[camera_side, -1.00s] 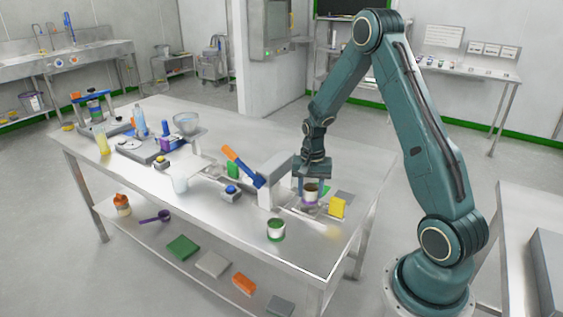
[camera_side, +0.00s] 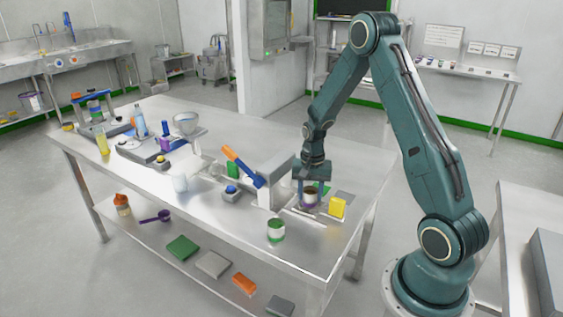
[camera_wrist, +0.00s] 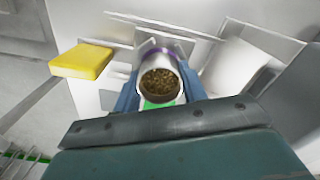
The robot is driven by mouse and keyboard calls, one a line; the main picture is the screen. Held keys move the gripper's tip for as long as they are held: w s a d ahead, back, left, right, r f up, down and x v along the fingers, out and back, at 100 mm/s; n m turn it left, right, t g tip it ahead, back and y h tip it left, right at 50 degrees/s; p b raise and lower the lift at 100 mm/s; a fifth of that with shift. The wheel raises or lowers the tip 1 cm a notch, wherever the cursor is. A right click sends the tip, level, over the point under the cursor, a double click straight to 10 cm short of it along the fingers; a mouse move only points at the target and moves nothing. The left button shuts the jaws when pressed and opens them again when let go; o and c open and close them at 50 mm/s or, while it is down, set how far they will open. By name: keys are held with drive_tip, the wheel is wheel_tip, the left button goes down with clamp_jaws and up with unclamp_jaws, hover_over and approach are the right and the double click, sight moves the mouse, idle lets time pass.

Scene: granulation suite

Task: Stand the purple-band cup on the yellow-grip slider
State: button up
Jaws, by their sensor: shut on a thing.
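My gripper (camera_side: 311,198) points down and is shut on the purple-band cup (camera_side: 310,199), a small pale cup with brown granules inside. The wrist view shows the same cup (camera_wrist: 160,82) between my blue fingers, with its purple band (camera_wrist: 172,50) toward the far end. The cup is upright in the side view, low over the slider area. The slider's yellow grip (camera_side: 337,207) is just right of the cup; it also shows at upper left in the wrist view (camera_wrist: 82,61). The cup hides part of the slider plate, and I cannot tell whether its base touches it.
A green-band cup (camera_side: 275,230) stands near the front table edge. A grey press with an orange-tipped blue lever (camera_side: 242,166) is close on the left. Scales and bottles fill the table's far left.

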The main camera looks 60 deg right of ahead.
drive_tip(key=shift+f, duration=0.45)
idle(1.3)
drive_tip(key=o, duration=1.4)
drive_tip(key=shift+o, duration=0.2)
drive_tip(key=shift+r, duration=0.2)
wheel_tip(320, 180, up, 8)
drive_tip(key=shift+f, duration=0.2)
idle(0.4)
idle(0.3)
